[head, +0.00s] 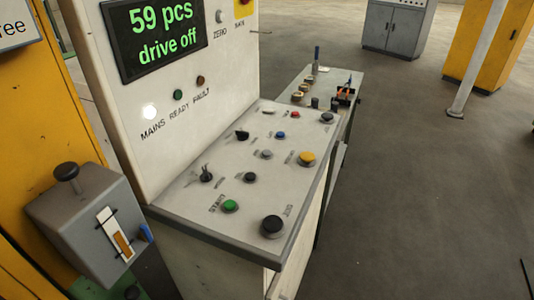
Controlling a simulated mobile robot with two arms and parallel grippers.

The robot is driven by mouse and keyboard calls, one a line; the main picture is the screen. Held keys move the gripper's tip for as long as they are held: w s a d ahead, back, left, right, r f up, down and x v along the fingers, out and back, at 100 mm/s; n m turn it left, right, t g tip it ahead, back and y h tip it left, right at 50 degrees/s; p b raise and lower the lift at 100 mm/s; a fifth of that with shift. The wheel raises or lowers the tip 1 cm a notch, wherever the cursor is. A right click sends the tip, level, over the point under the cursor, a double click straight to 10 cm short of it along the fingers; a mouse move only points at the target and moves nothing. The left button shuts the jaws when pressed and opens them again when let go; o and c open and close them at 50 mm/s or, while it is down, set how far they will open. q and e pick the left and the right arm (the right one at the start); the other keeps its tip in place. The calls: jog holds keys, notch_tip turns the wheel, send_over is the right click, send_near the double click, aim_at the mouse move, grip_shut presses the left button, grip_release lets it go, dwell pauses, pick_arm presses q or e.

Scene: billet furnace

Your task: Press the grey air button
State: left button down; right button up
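A small grey button (266,154) sits near the middle of the sloping top of the white control desk (190,222) in the head view. Its label is too small to read. A blue button (281,134) is just beyond it, a yellow button (307,158) is to its right, and a black button (250,177) is nearer. Nothing touches or covers the grey button. Neither of my grippers shows in the head view.
A green button (230,206) and a large black button (272,225) lie near the front edge. A display (160,33) reads "59 pcs drive off". A grey box (85,215) with a knob stands at left. The floor (430,190) at right is clear.

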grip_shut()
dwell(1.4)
